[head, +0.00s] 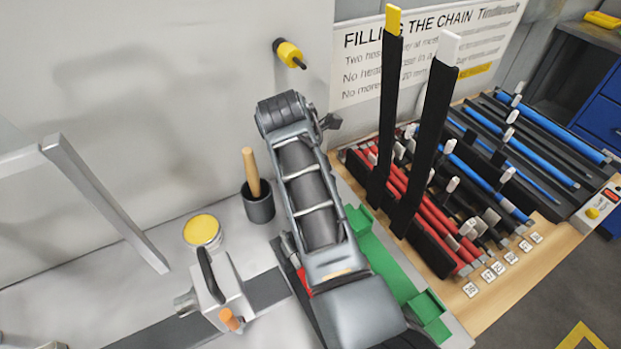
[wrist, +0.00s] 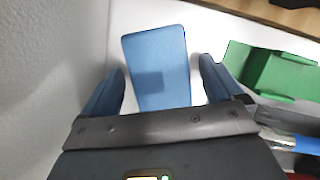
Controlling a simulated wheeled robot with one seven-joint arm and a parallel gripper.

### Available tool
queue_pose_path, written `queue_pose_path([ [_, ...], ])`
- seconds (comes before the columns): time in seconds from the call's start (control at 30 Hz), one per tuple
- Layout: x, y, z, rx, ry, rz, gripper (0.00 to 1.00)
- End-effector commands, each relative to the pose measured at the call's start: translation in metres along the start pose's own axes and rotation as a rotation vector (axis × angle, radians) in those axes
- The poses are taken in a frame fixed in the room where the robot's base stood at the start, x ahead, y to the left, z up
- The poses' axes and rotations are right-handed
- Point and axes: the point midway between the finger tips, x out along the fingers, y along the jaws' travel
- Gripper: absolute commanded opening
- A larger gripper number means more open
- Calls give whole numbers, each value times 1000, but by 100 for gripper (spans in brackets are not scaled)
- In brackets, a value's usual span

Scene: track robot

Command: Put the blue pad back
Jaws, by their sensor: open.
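The blue pad (wrist: 158,50) is a flat, slightly tapered slab in the middle of the wrist view, against a white surface. A darker shadow lies across its middle. My gripper (wrist: 161,66) is open, with one blue-grey finger on each side of the pad. Gaps show between the pad and both fingers, so it is not gripped. The pad's near end is hidden behind my gripper's body. I cannot make out the pad in the head view, where my arm covers part of the bench.
A green holder (head: 380,260) stands right of my arm; green also shows in the wrist view (wrist: 270,72). Two tall black bars rise before a rack of red and blue rods (head: 510,150). A dark cup (head: 258,205), yellow-topped tin (head: 202,231) and grey device (head: 222,295) stand left.

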Motion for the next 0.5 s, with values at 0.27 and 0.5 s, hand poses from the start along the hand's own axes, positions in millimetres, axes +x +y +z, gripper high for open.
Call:
queue_pose_path([
  [0.27, -9, 1, 2, 1, -2, 3, 94],
  [0.5, -53, 1, 2, 2, -4, 4, 94],
])
